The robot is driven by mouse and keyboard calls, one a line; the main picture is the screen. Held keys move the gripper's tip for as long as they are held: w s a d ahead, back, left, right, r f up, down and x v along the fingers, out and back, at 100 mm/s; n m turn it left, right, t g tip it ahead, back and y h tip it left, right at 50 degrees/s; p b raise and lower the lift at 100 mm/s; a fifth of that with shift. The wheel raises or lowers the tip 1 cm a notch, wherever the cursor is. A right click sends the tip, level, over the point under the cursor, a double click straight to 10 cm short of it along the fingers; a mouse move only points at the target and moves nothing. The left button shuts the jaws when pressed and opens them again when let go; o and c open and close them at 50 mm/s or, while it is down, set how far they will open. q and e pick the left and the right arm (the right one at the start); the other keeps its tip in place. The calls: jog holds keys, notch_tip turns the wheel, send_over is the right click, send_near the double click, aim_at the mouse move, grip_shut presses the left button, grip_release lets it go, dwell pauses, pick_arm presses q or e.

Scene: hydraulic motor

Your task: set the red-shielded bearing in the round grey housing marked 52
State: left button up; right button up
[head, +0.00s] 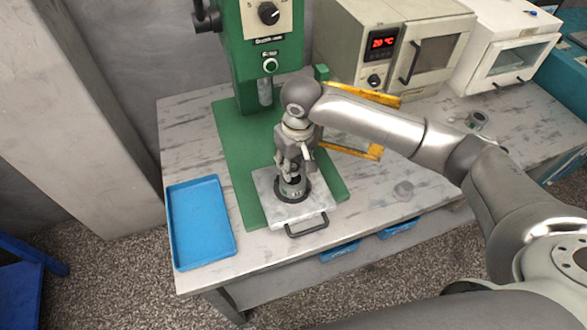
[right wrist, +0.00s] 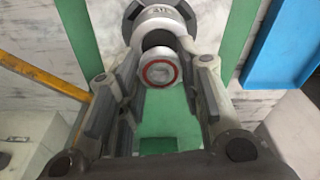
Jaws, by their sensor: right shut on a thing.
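The red-shielded bearing (right wrist: 159,70) shows in the right wrist view as a pale ring with a red circle, between the fingers of my right gripper (right wrist: 160,62). The fingers are closed on its sides. The round grey housing (right wrist: 160,24) shows just beyond it, with dark marking too small to read surely. In the head view my right gripper (head: 292,168) points down over the housing (head: 293,189), which stands on a pale plate (head: 312,214) with a dark handle. The gripper hides the bearing there. I cannot tell whether bearing and housing touch. My left gripper is out of view.
A green press (head: 250,60) rises behind the plate, its ram (head: 265,92) above and behind my gripper. Yellow guard bars (head: 352,150) stand to the right. An empty blue tray (head: 199,222) lies left.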

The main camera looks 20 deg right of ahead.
aim_at(294, 174)
notch_tip(294, 174, down, 3)
jog(key=shift+s+r+p, duration=0.1)
jog(key=shift+p, duration=0.3)
jog(key=shift+s+f, duration=0.1)
jog(key=shift+f, duration=0.15)
jog(key=shift+s+f, duration=0.3)
jog(key=shift+f, duration=0.15)
jog(key=o, duration=0.9)
jog(key=shift+f, duration=0.1)
jog(key=shift+c, duration=0.2)
jog(key=shift+o, duration=0.9)
jog(key=shift+w+f, duration=0.1)
jog(key=shift+w, duration=0.05)
